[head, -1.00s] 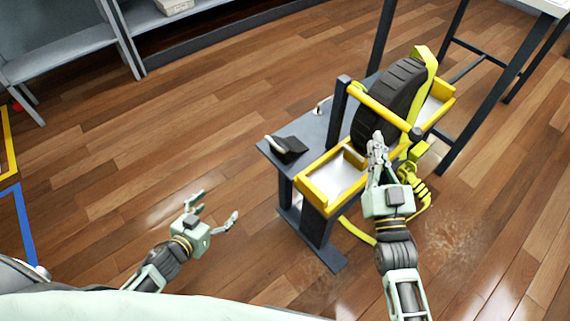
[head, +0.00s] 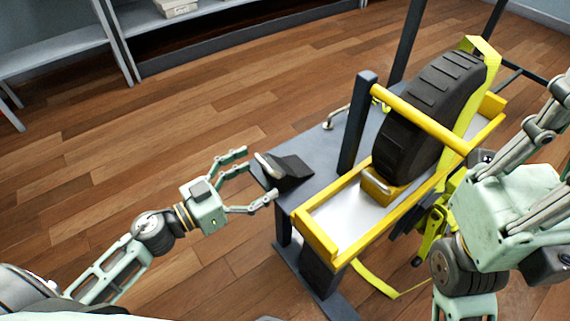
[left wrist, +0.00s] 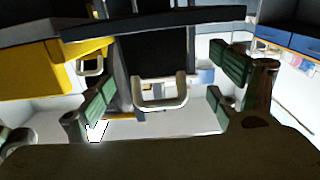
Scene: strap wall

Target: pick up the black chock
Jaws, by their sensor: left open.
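The black chock (head: 292,172) is a dark wedge with a pale handle (head: 268,165) on the left end of the grey bench top. My left gripper (head: 258,175) is open, its fingers apart on either side of the handle, with nothing held. In the left wrist view the pale handle (left wrist: 160,95) stands out from the dark chock (left wrist: 150,62), between the spread fingers. I cannot tell whether the fingers touch it. My right gripper (head: 510,190) is large at the right edge, partly cut off, and its fingers do not show clearly.
A black tire (head: 425,115) with a yellow strap (head: 468,100) stands in a yellow-framed tray (head: 345,215) right of the chock. A dark post (head: 357,125) and a yellow bar (head: 425,125) stand close by. The wooden floor on the left is free.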

